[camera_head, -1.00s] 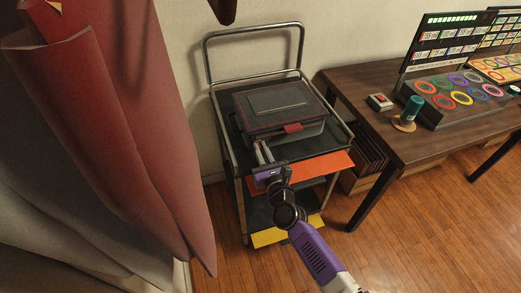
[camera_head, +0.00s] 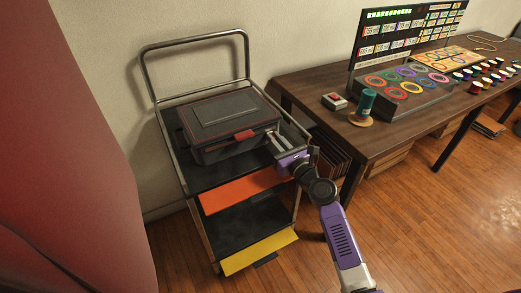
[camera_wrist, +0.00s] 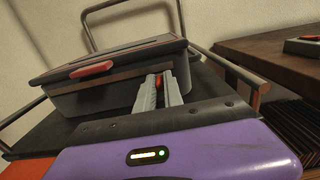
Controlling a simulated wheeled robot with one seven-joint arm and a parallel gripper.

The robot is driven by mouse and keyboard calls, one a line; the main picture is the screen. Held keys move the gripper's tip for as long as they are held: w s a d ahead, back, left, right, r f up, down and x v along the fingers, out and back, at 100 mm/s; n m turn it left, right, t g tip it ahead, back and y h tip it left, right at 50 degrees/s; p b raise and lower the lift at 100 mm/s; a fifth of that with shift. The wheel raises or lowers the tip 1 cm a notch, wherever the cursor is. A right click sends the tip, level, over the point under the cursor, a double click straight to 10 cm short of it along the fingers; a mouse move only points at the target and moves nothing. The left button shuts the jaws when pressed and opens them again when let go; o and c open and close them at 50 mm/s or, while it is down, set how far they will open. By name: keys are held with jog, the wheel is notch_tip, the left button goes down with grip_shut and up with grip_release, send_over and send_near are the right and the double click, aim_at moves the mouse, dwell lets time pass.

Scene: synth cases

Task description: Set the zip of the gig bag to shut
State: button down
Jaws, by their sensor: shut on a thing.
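The gig bag (camera_head: 222,124) is a dark grey, box-like case with a raised lid panel, lying on top of a trolley. It also shows in the wrist view (camera_wrist: 108,97). A red tab (camera_head: 244,135) sits on its front edge, seen larger in the wrist view (camera_wrist: 90,69). A thin reddish line runs along the lid edge. My gripper (camera_head: 276,140) is at the bag's front right corner, right of the red tab. In the wrist view its grey fingers (camera_wrist: 162,86) are shut on a small orange-red piece, probably the zip pull, mostly hidden between them. I cannot tell how far the seam is closed.
The trolley (camera_head: 187,178) has a metal rail and handle, with orange and yellow shelf edges. A red drape (camera_head: 70,150) fills the left. Floor at front right is clear.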

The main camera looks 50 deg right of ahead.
aim_at(276, 129)
jog(key=shift+s+d, duration=0.3)
jog(key=shift+d, duration=0.4)
jog(key=shift+s+d, duration=0.3)
jog(key=shift+d, duration=0.35)
jog(key=c, duration=1.4)
grip_release()
jog(key=shift+c, duration=0.2)
jog(key=shift+v, duration=3.9)
